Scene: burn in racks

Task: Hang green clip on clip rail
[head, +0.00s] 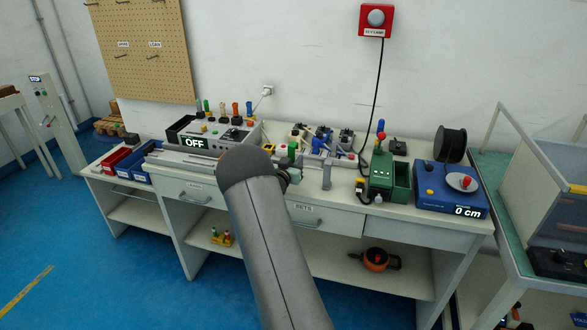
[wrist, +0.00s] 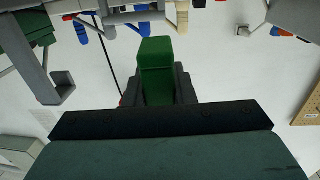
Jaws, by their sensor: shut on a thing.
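The green clip (wrist: 157,72) is held between the fingers of my gripper (wrist: 160,92) in the wrist view, with its upper end sticking out past the fingertips. In the head view my arm covers most of the gripper (head: 291,172); a small green piece (head: 291,150) at its end looks like the clip. A long grey rail (wrist: 120,16) crosses the top of the wrist view, apart from the clip in the picture. I cannot tell for sure whether it is the clip rail. In the head view a grey upright bracket (head: 327,174) stands just right of my gripper.
The workbench (head: 420,222) carries an OFF-marked box (head: 194,142), several coloured parts, a green box (head: 381,172) and a blue device (head: 452,190) reading 0 cm. Red (head: 115,159) and blue (head: 138,166) bins stand at the left. A black cable hangs down the wall behind.

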